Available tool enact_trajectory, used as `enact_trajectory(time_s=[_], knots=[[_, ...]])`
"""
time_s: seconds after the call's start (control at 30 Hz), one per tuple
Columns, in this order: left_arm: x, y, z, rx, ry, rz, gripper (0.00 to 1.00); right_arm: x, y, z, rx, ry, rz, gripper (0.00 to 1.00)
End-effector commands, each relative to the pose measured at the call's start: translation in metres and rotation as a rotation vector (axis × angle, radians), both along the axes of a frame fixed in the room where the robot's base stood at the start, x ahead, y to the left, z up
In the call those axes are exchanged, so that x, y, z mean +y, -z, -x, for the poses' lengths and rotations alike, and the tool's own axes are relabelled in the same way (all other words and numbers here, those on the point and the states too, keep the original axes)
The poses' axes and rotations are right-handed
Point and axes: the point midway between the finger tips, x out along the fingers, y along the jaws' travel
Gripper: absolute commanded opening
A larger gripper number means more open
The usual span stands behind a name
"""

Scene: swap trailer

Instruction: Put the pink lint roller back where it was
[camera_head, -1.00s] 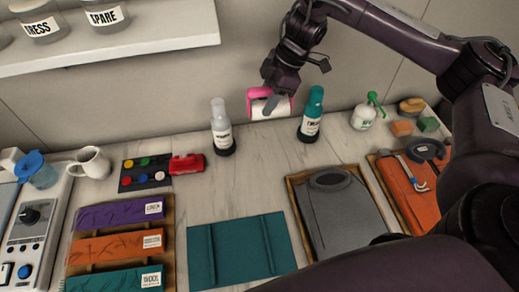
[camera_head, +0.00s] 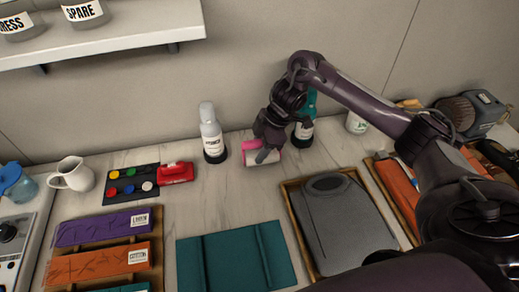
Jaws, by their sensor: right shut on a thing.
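The pink lint roller (camera_head: 249,156) has a white roll and a pink handle. It is at the counter surface between the clear bottle (camera_head: 211,135) and the teal bottle (camera_head: 302,132). My right gripper (camera_head: 267,154) is shut on it from above and hides part of it. I cannot tell whether the roller touches the counter. My left gripper is not in view.
The teal folded cloth (camera_head: 235,258) lies in front. A tray with a grey garment (camera_head: 345,220) is to the right. A red stapler-like item (camera_head: 176,173) and a button board (camera_head: 128,184) lie left. A shelf (camera_head: 110,42) overhangs the upper left.

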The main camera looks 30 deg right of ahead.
Motion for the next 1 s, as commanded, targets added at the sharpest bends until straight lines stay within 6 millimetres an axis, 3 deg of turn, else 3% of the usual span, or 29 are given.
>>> enact_trajectory(time_s=[0.33, 0.37, 0.53, 0.83, 1.0], knots=[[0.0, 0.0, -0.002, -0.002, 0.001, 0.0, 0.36, 0.0, 0.003, 0.0, -0.001, -0.001, 0.0, 0.18], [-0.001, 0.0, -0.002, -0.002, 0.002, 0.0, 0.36, 0.0, 0.003, 0.0, -0.001, -0.001, 0.0, 0.41], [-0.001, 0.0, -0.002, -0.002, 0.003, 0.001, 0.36, 0.0, 0.002, 0.0, -0.001, -0.001, 0.0, 0.61], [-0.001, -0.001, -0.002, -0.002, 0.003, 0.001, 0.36, 0.0, 0.0, -0.001, -0.002, 0.0, 0.001, 0.61], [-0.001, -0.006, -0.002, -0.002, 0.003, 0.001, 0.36, -0.008, -0.021, 0.0, -0.007, -0.001, 0.004, 0.61]])
